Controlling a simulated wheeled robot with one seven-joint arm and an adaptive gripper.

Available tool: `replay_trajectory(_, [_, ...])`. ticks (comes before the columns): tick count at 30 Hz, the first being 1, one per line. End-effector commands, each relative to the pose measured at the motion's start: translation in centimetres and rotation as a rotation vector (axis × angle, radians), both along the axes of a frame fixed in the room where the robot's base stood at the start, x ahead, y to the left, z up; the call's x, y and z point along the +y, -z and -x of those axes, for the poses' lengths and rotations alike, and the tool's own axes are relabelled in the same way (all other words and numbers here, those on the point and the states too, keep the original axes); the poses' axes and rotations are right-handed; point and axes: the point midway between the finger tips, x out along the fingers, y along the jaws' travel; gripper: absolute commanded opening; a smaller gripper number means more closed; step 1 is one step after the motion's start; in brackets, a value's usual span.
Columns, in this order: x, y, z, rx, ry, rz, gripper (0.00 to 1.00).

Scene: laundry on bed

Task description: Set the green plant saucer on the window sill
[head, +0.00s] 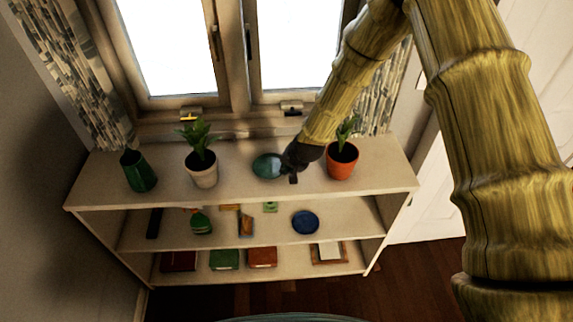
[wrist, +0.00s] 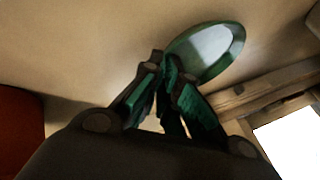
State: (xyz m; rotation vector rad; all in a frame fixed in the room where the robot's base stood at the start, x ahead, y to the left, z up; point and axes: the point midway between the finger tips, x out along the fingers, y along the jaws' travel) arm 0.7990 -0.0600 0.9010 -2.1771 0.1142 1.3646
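The green plant saucer (head: 268,166) is over the top board of the shelf unit, between the two potted plants in the head view. Its green rim and pale inside also show in the wrist view (wrist: 208,50). My gripper (head: 288,160) is at the saucer's right side. In the wrist view my gripper's (wrist: 166,62) fingertips are close together at the saucer's near rim and appear shut on it. I cannot tell whether the saucer touches the board. The window sill (head: 235,131) runs behind the shelf unit, below the window.
A white pot with a plant (head: 203,170) stands left of the saucer. An orange pot with a plant (head: 341,162) stands right, close to my gripper. A dark green vase (head: 138,171) is farther left. Window latches (head: 291,107) sit above the sill. Lower boards hold a blue dish (head: 305,222) and books.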

Motion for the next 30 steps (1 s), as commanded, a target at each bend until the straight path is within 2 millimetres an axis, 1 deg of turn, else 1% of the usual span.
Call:
replay_trajectory(2, [0.0, 0.1, 0.0, 0.0, 0.0, 0.0, 0.0])
replay_trajectory(5, [0.0, 0.1, 0.0, -0.001, 0.0, 0.0, 0.16])
replay_trajectory(7, [0.0, 0.1, 0.0, 0.0, 0.0, 0.0, 0.28])
replay_trajectory(8, [0.0, 0.1, 0.0, 0.0, 0.0, 0.0, 0.3])
replay_trajectory(16, [0.0, 0.2, 0.0, 0.0, 0.0, 0.0, 0.3])
replay_trajectory(20, [-0.1, -0.2, 0.2, 0.0, 0.0, 0.0, 0.3])
replay_trajectory(23, [-0.3, -1.0, 0.6, 0.0, 0.0, 0.0, 0.3])
replay_trajectory(30, [-1.0, -4.0, 2.2, -0.001, -0.001, 0.0, 0.3])
